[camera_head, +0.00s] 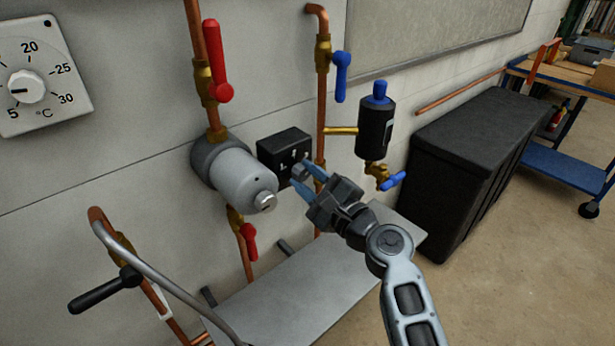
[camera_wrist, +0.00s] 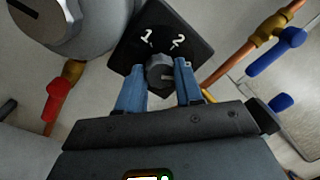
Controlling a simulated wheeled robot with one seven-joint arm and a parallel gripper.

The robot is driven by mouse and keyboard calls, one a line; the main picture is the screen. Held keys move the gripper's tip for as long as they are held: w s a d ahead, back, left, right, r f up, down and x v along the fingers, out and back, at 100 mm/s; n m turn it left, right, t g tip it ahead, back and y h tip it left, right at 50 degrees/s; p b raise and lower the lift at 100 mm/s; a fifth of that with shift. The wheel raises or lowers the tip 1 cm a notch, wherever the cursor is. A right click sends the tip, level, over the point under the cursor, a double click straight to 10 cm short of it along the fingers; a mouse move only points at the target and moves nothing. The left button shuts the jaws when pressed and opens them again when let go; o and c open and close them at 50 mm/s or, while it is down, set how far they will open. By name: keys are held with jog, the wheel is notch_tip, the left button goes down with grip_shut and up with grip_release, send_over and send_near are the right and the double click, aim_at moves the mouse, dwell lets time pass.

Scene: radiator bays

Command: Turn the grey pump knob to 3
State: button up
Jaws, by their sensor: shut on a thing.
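The grey pump knob (camera_head: 299,171) sits on the front of a black control box (camera_head: 272,148), beside the grey pump body (camera_head: 238,178). My gripper (camera_head: 302,176) has its blue fingers closed on the knob, one on each side. In the wrist view the knob (camera_wrist: 159,71) lies between the blue fingertips (camera_wrist: 158,80). White marks 1 and 2 show on the black face (camera_wrist: 163,25) above the knob. A mark 3 is not readable in either view. I cannot tell which mark the knob points to.
Copper pipes with a red valve lever (camera_head: 217,62) and a blue valve lever (camera_head: 341,75) run close around the pump. A black cylinder (camera_head: 375,128) stands to the right. A grey panel (camera_head: 310,285) lies below, and a black chest (camera_head: 465,165) stands at right.

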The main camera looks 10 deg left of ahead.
jog(key=o, duration=1)
jog(key=shift+b+v, duration=0.4)
jog(key=shift+v, duration=3.5)
